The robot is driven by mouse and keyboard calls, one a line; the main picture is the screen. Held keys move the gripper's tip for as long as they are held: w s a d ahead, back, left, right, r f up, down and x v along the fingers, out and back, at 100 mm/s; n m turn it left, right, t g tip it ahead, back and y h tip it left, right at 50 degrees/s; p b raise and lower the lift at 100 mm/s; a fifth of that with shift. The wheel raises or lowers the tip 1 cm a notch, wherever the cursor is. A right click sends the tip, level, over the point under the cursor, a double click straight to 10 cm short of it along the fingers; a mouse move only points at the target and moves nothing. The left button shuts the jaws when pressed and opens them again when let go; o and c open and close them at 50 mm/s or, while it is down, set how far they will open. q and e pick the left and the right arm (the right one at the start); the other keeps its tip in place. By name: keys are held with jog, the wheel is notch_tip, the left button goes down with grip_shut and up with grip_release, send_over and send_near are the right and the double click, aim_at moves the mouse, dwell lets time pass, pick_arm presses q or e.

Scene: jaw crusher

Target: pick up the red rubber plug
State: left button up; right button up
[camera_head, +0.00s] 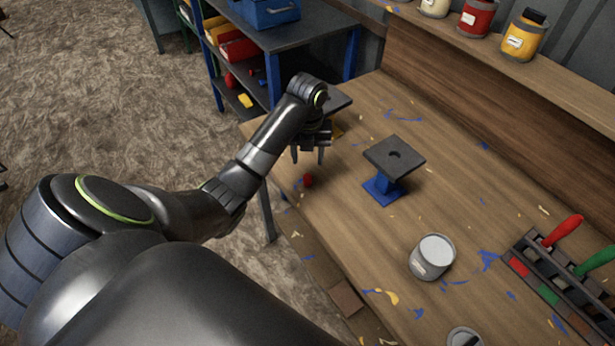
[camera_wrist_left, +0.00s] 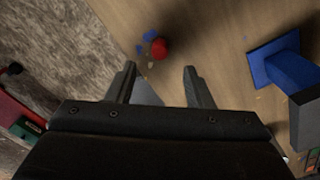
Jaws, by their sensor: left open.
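The red rubber plug (camera_head: 308,181) lies on the wooden workbench near its left edge in the head view. It also shows in the left wrist view (camera_wrist_left: 159,48), beyond the fingertips and between their lines. My left gripper (camera_head: 308,160) hangs above the bench, just above the plug in the head view. Its two fingers are apart and nothing is between them; they also show in the left wrist view (camera_wrist_left: 160,75). The plug is apart from the fingers. My right gripper is in neither view.
A blue stand with a dark holed top plate (camera_head: 395,156) stands right of the plug. A grey can (camera_head: 432,257) and a tool rack (camera_head: 560,280) stand nearer. Paint flecks dot the bench (camera_head: 450,180). A shelf with bins (camera_head: 290,40) stands behind the left edge.

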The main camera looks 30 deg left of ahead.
aim_at(308, 176)
pick_arm(q)
notch_tip(308, 176, down, 3)
jog(key=shift+f+b, duration=0.1)
jog(key=shift+b, duration=1.05)
jog(key=shift+f+b, duration=0.65)
jog(key=shift+f, duration=0.15)
jog(key=shift+s+f, duration=0.15)
jog(key=shift+f, duration=0.15)
jog(key=shift+f+p, duration=0.35)
jog(key=shift+f, duration=1.15)
jog(key=shift+c, duration=0.4)
grip_shut()
